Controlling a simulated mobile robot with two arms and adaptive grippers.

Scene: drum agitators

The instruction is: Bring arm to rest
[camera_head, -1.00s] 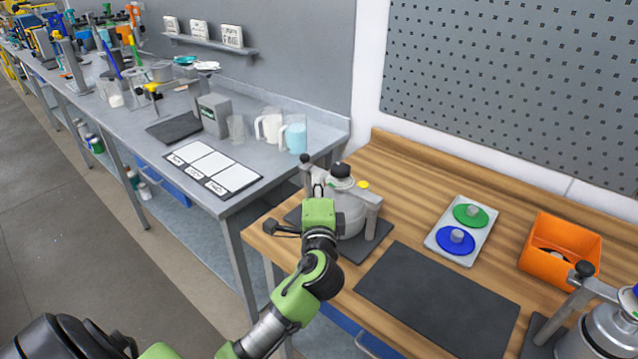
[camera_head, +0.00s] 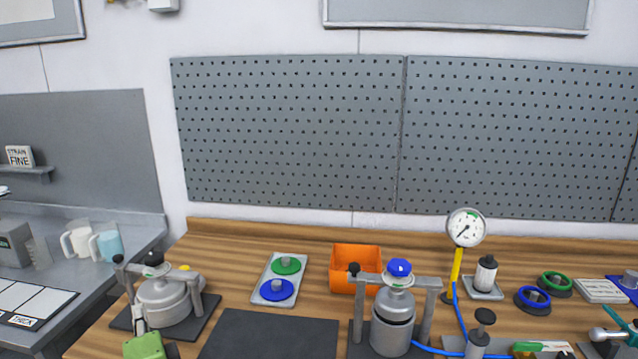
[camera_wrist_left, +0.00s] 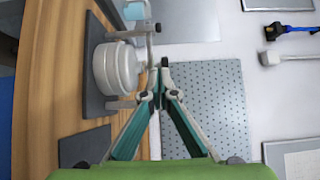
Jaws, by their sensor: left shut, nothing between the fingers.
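My left gripper (camera_head: 138,318) shows at the lower left of the head view, its green body at the bottom edge, in front of a grey rounded drum (camera_head: 163,303). In the left wrist view the fingers of my left gripper (camera_wrist_left: 165,66) come together at the tips with nothing between them. The drum (camera_wrist_left: 112,66) appears to their left there; whether the tips touch its frame I cannot tell.
A second drum (camera_head: 393,322) with a blue cap stands on the wooden bench. A tray (camera_head: 262,291) with green and blue discs, an orange bin (camera_head: 342,279) and a gauge (camera_head: 466,227) stand nearby. A dark mat (camera_head: 270,335) is bare.

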